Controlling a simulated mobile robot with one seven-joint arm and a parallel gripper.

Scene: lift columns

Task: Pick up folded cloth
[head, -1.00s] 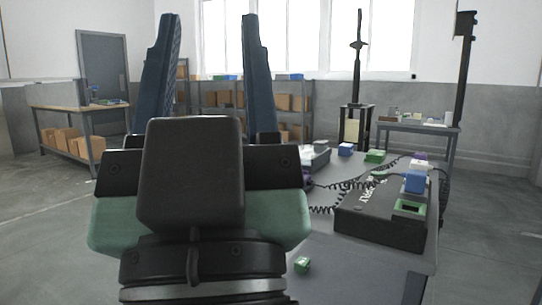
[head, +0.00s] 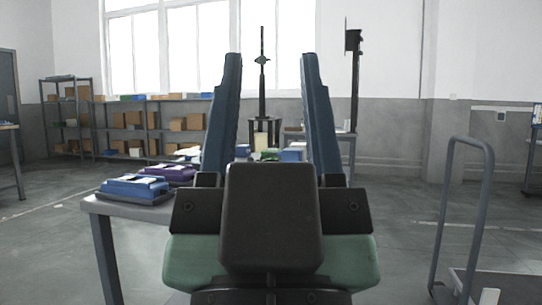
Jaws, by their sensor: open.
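My gripper (head: 270,58) fills the middle of the head view. Its two long blue fingers stand wide apart, with nothing held between them. They reach out over a grey table (head: 104,207), and my gripper's dark body hides much of that table. I cannot make out a folded cloth for certain. A blue item (head: 135,187) with white patches lies on a dark base at the table's left end, left of my gripper and apart from it. A purple item (head: 168,172) lies just behind it.
Shelves with cardboard boxes (head: 187,122) stand along the back wall. A grey trolley handle (head: 487,190) rises at the right. Floor is open between it and my gripper.

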